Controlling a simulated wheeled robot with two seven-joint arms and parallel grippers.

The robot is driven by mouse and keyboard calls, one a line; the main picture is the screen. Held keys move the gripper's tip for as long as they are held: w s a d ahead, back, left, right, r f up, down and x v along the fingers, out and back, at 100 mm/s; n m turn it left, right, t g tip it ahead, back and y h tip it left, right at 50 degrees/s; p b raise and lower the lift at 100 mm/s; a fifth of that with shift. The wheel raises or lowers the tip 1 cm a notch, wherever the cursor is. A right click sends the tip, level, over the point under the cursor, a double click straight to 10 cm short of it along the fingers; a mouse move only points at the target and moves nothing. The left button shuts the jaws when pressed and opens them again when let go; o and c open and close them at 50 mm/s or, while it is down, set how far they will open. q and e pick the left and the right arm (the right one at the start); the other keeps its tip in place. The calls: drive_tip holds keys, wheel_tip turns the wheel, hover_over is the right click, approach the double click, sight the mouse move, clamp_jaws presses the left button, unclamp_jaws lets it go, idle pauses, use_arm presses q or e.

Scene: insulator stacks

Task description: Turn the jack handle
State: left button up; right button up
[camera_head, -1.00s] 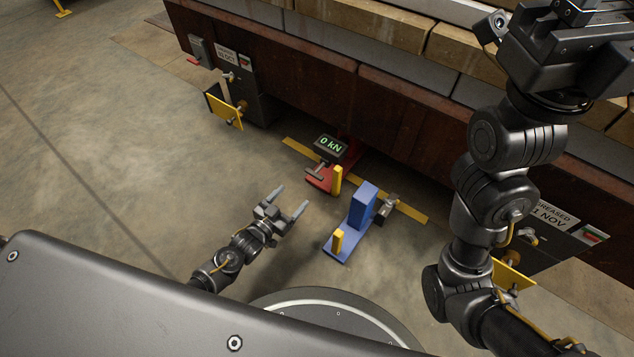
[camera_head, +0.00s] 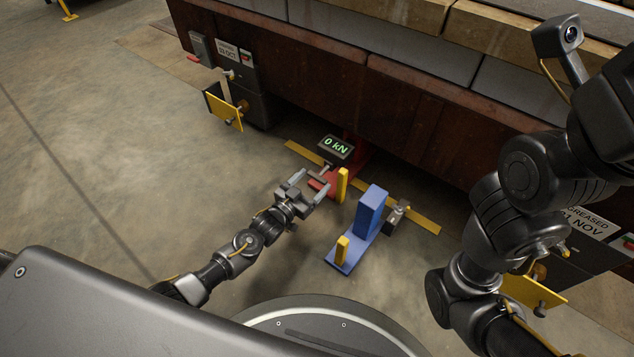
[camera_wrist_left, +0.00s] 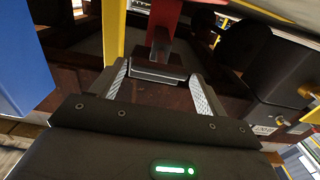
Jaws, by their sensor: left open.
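The red jack (camera_head: 353,165) stands by the foot of the dark red beam, with a display reading 0 kN (camera_head: 336,148) on top. Its grey T-shaped handle (camera_head: 322,171) sticks out toward my left gripper (camera_head: 313,184). That gripper is open, its fingers close to the handle. In the left wrist view, the handle's grey crossbar (camera_wrist_left: 157,74) lies between the two open fingers, with gaps on both sides; no grip shows. The jack's red part (camera_wrist_left: 161,22) rises behind it. My right arm fills the right side of the head view, its gripper out of frame.
A blue block on a blue base (camera_head: 368,212) with yellow posts (camera_head: 342,186) stands just right of the jack. A yellow strip (camera_head: 415,217) marks the floor. Dark boxes with yellow plates (camera_head: 224,111) stand along the beam. The floor at left is clear.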

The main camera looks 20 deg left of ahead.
sight(315, 179)
use_arm(q)
drive_tip(key=shift+b+x, duration=0.45)
drive_tip(key=shift+x, duration=0.65)
drive_tip(key=shift+w+d, duration=0.15)
drive_tip(key=shift+w, duration=0.25)
drive_tip(key=shift+c, duration=0.2)
drive_tip(key=c, duration=0.7)
drive_tip(key=shift+o, duration=0.2)
